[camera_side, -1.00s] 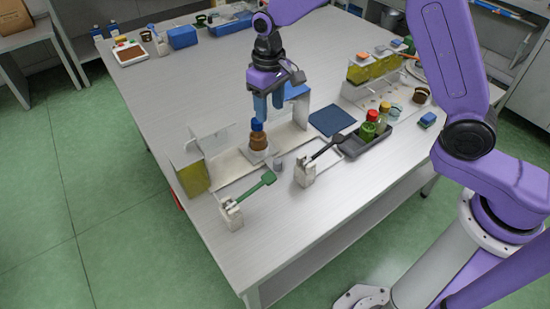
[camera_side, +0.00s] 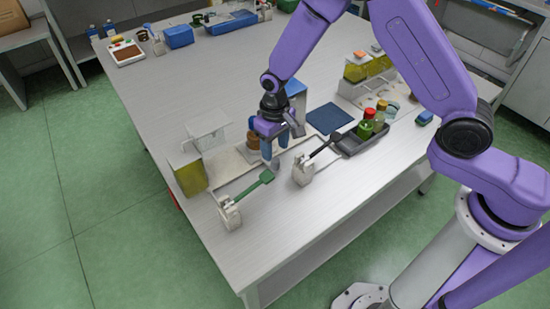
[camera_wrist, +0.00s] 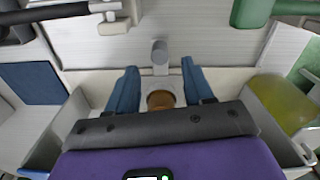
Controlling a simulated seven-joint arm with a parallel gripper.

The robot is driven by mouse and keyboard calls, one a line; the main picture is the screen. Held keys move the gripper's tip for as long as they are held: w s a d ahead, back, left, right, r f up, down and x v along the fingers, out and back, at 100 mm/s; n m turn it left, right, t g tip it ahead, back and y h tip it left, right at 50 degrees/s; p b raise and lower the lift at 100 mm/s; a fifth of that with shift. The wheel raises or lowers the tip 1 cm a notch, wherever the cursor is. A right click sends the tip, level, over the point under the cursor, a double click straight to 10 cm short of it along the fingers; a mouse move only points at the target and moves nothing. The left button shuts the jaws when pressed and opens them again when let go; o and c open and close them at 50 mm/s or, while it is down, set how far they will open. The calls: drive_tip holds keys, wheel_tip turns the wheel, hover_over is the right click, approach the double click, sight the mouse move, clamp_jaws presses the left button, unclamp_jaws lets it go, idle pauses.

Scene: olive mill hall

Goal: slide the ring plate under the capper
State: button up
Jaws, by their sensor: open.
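A brown jar (camera_side: 253,142) stands on a small pale plate, which I take to be the ring plate (camera_wrist: 160,83). A grey upright knob (camera_wrist: 160,48) sits at the end of the plate's short stem. My gripper (camera_side: 270,152) is open and low beside the jar. In the wrist view, its two blue fingers (camera_wrist: 160,78) point down on either side of the stem, and I see no contact. The jar (camera_wrist: 160,98) is partly hidden by the gripper body. A blue block on a white bracket (camera_side: 295,88) stands behind; I cannot tell whether it is the capper.
A green-handled lever (camera_side: 250,190) and a black-handled lever (camera_side: 310,165) stand in front. A yellow-filled tank (camera_side: 190,178) is at left. A dark tray (camera_side: 352,146) with bottles and a blue mat (camera_side: 328,118) lie to the right. The near table top is clear.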

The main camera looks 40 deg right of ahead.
sight(275, 160)
drive_tip(key=shift+f, duration=2.65)
